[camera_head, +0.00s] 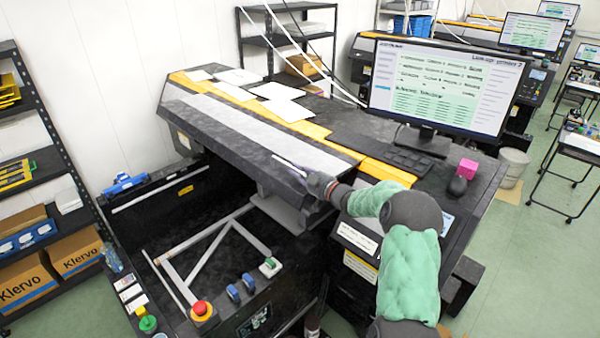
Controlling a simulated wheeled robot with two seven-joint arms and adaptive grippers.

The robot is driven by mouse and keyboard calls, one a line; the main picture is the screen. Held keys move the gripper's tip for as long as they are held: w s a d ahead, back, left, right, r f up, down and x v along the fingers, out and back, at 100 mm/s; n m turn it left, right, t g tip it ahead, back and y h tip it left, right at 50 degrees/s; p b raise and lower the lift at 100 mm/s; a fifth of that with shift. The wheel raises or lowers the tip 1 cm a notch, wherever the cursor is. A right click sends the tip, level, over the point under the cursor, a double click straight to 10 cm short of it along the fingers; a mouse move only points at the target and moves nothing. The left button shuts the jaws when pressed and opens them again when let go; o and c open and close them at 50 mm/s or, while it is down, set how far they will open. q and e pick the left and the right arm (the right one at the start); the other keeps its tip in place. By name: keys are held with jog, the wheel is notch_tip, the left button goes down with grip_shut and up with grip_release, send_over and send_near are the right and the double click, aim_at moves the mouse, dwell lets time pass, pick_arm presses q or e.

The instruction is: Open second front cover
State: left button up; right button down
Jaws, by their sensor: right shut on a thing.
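A large black printer stands in the middle, with a long front cover (235,122) that is dark with a pale grey band. Below the cover is a deep, dark open bay with grey bars. My right gripper (290,170) reaches in from the lower right on a green-sleeved arm. Its thin fingers are at the cover's lower front edge, near the right end, and are shut on that edge. The fingers partly hide the edge there. My left gripper is not in view.
A monitor (440,85), a keyboard (385,150), a pink cube (467,168) and a mouse sit on the printer's right top. Papers (285,100) lie on top.

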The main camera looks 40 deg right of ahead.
aim_at(297, 181)
jog(key=f, duration=0.1)
jog(key=f+b, duration=0.1)
jog(key=f, duration=0.1)
jog(key=shift+a+f+b, duration=0.1)
jog(key=shift+a+b, duration=0.15)
jog(key=shift+b, duration=0.15)
jog(key=c, duration=1.3)
grip_release()
